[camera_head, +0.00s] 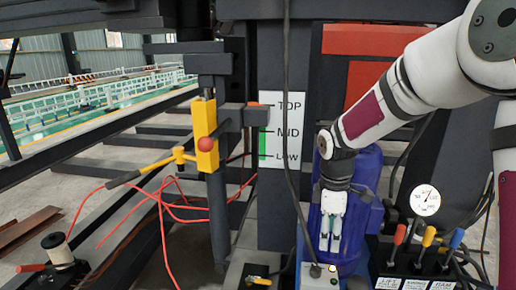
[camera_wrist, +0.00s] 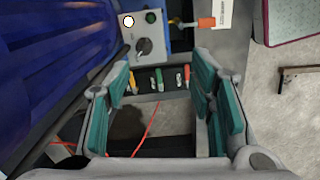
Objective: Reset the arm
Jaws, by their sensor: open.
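My arm (camera_head: 430,75) reaches in from the upper right of the head view, and its wrist bends downward. My gripper (camera_head: 329,245) hangs fingers-down in front of a blue cylinder-like body (camera_head: 369,200). In the wrist view my gripper (camera_wrist: 165,110) shows two teal-padded fingers standing well apart. Nothing is held between them. Below the gap lie a dark area and a thin red cable (camera_wrist: 147,130). I cannot tell from the head view how far the fingertips are from the blue body.
A gauge (camera_head: 425,200) and levers with red, yellow and blue handles stand at the lower right. A control box (camera_wrist: 146,44) with a black knob is ahead in the wrist view. A yellow-handled valve (camera_head: 205,135), a TOP/MID/LOW scale (camera_head: 290,132) and loose red cables are left.

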